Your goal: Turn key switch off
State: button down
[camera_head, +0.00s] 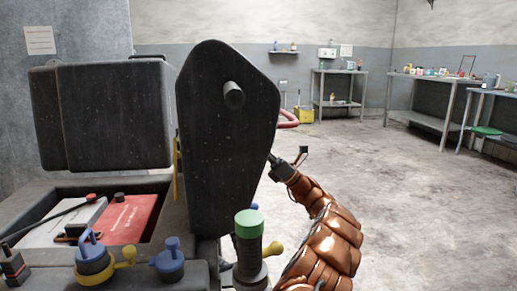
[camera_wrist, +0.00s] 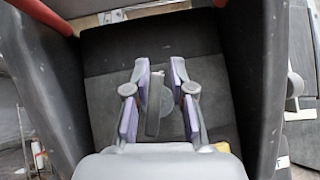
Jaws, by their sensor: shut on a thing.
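In the wrist view, my gripper (camera_wrist: 160,78) reaches into a dark recess, its two purple-padded fingers on either side of a small grey piece that I take to be the key switch (camera_wrist: 153,108). A round grey disc (camera_wrist: 167,106) shows just beside it. The gripper is shut on the key switch; the exact contact is hard to see. In the head view, the gripper end is mostly hidden behind a tall dark panel (camera_head: 225,150), and so is the key switch. Which way the key is turned cannot be told.
Dark walls (camera_wrist: 247,75) flank the gripper closely. In the head view, a dark seat-back-like block (camera_head: 105,115), blue knobs (camera_head: 168,258) and a green-topped lever (camera_head: 249,226) stand nearby. The floor (camera_head: 400,200) at right is clear, with tables (camera_head: 430,95) at the far wall.

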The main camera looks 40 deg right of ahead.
jog(key=shift+w+d+f+b, duration=0.15)
jog(key=shift+d+f+b, duration=0.15)
jog(key=shift+f+b, duration=0.15)
jog(key=shift+w+d+b, duration=0.2)
jog(key=shift+d+b, duration=0.1)
jog(key=shift+b, duration=0.3)
jog(key=c, duration=1.6)
grip_release()
jog(key=shift+d+f+n+b, duration=0.1)
jog(key=shift+d+n+b, duration=0.3)
jog(key=shift+d+b, duration=0.3)
jog(key=shift+c, duration=0.2)
jog(key=shift+d, duration=0.1)
jog(key=shift+n+y, duration=0.3)
jog(key=shift+y, duration=0.1)
jog(key=shift+a+r+g, duration=0.2)
jog(key=shift+a+g, duration=0.05)
jog(key=shift+g, duration=0.15)
jog(key=shift+c, duration=0.2)
jog(key=o, duration=0.5)
jog(key=shift+n, duration=0.3)
jog(key=shift+c, duration=0.3)
